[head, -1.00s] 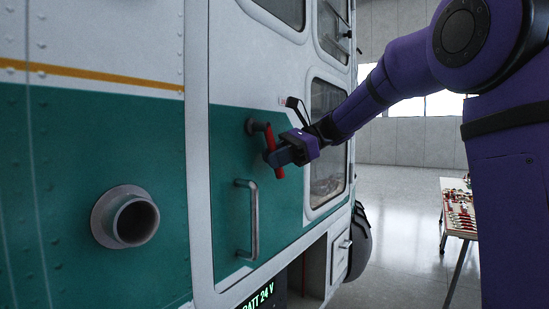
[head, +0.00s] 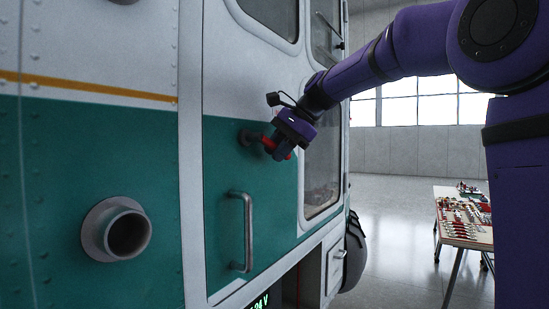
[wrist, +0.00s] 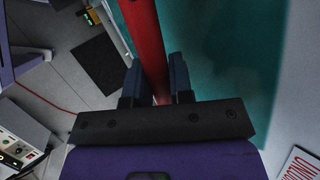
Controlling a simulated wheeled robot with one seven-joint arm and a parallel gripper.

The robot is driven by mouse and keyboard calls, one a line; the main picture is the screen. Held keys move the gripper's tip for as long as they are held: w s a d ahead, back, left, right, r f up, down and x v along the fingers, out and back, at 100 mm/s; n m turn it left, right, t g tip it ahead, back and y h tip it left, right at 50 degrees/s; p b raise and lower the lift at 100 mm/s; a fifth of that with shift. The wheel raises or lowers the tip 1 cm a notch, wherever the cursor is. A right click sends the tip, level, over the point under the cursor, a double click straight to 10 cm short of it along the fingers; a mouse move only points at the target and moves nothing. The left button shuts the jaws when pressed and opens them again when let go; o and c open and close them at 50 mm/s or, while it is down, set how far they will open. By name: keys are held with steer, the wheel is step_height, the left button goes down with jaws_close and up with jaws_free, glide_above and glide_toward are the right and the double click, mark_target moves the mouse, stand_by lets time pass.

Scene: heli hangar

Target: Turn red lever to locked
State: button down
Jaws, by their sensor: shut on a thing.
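The red lever (head: 268,143) sits on a dark round pivot on the green part of the white and green helicopter door (head: 222,165). It slants from the pivot down to the right, nearer level than upright. My gripper (head: 282,150) is shut on the lever's outer part and hides some of it. In the wrist view the red lever (wrist: 146,38) runs between the two dark fingers of my gripper (wrist: 157,82). A white placard with red letters (wrist: 302,165) is cut off at the lower right of the wrist view, so I cannot read it whole.
A grey grab handle (head: 248,232) stands out below the lever. A round pipe outlet (head: 118,230) juts from the panel at left. A table with tools (head: 462,222) stands at right on open floor. A dark mat (wrist: 107,64) lies on the floor below.

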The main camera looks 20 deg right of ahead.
steer(key=shift+w+d+r+n+t+h, duration=0.15)
steer(key=shift+r+n+t+h, duration=0.2)
steer(key=shift+r+t+h, duration=0.25)
steer(key=shift+d+r+n+t+h, duration=0.1)
steer(key=shift+r+n+t+h, duration=0.3)
steer(key=shift+r+h, duration=0.4)
steer(key=c, duration=1)
jaws_free()
steer(key=v, duration=1)
steer(key=shift+s+a+r, duration=0.1)
steer(key=shift+s+r, duration=0.1)
steer(key=shift+r, duration=0.2)
steer(key=s+f+n+h, duration=0.1)
steer(key=s+f+n, duration=0.2)
steer(key=s+f, duration=0.6)
steer(key=s+f+n+h, duration=0.1)
steer(key=s+f+n, duration=0.3)
steer(key=s+f, duration=0.4)
steer(key=s+f+n+h, duration=0.2)
steer(key=s+f+n, duration=0.1)
steer(key=s+f, duration=0.6)
steer(key=shift+s+f+n, duration=0.15)
steer(key=shift+f+n, duration=0.05)
steer(key=shift+f, duration=0.9)
steer(key=shift+s+f+n, duration=0.15)
steer(key=shift+f, duration=0.95)
